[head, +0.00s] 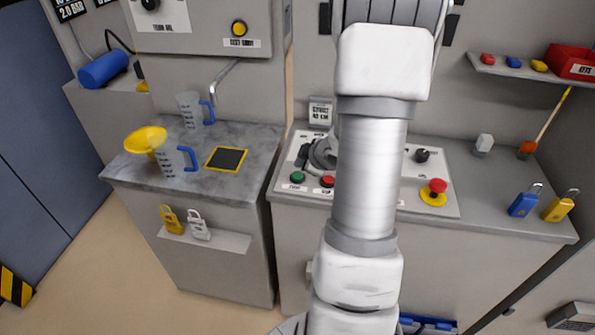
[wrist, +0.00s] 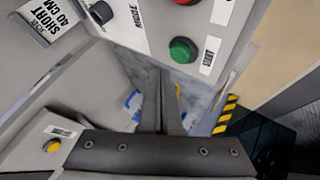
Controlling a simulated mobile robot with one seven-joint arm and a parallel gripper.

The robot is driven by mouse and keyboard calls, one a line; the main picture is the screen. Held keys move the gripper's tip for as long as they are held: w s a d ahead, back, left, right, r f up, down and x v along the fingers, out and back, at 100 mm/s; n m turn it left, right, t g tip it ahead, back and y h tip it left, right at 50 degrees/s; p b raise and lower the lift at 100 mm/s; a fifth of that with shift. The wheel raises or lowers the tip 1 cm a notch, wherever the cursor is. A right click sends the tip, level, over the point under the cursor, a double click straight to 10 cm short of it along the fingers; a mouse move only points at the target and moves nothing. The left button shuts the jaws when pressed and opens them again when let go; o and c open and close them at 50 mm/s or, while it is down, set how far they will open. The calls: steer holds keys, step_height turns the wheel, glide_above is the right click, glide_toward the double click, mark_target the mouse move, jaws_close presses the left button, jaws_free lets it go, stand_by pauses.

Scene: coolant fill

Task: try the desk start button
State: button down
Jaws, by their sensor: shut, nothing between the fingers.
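The desk control panel (head: 407,203) lies on the grey desk, partly hidden behind my arm. Its green button (head: 297,177) sits at the front left, with a red button (head: 328,181) just right of it. In the wrist view the green button (wrist: 183,50) has a white label that seems to read START, and the red button (wrist: 187,2) is cut by the top edge. My gripper (wrist: 164,72) is shut and empty. Its fingertips show just below and left of the green button; contact cannot be seen. In the head view the dark gripper is over the panel's left part, behind the button.
A red emergency knob on a yellow base (head: 435,191) and a black knob (head: 422,155) are on the panel's right. The left counter holds jugs (head: 175,160) and a yellow funnel (head: 146,139). Padlocks (head: 524,202) lie at right.

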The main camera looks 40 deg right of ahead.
mark_target(301, 176)
steer(key=shift+r+p, duration=1.5)
steer(key=shift+r, duration=0.45)
